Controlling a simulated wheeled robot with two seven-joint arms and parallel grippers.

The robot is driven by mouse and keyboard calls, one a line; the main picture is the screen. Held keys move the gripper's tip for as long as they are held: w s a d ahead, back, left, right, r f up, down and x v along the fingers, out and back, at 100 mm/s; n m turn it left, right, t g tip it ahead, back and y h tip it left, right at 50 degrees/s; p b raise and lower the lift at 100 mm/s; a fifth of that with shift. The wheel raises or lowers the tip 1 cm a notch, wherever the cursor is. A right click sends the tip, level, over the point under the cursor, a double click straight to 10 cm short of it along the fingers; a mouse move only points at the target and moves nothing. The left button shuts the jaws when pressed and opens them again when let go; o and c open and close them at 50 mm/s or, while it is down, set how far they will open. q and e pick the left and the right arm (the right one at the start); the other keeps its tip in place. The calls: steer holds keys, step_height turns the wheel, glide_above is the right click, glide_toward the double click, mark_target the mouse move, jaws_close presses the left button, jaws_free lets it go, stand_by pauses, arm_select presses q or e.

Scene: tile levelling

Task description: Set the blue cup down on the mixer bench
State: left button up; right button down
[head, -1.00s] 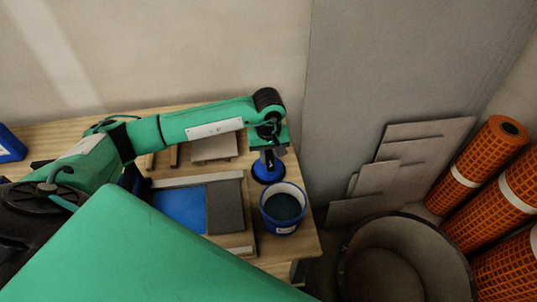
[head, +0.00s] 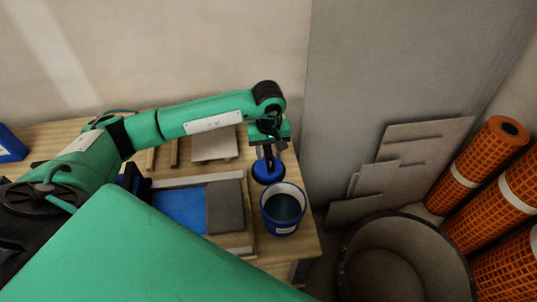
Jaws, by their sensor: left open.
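The blue cup (head: 268,173) is a round, low blue piece with a dark upright part in its middle. It appears to rest on the wooden mixer bench (head: 307,243), near the right end, just behind the blue bucket. My left gripper (head: 268,153) points down directly above the cup, with its fingers apart around the cup's upright part. Whether the fingers touch it cannot be told. The gripper and wrist hide part of the cup's top. My right gripper is not in view.
A blue bucket (head: 283,210) with dark contents stands close in front of the cup. A board with blue and grey panels (head: 224,207) lies to the left, and a grey tile (head: 214,146) behind it. A large dark tub (head: 385,270) and orange rolls (head: 484,160) stand right of the bench.

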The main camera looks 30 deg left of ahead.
arm_select(q)
step_height(320, 180, up, 10)
steer(key=shift+f, duration=0.1)
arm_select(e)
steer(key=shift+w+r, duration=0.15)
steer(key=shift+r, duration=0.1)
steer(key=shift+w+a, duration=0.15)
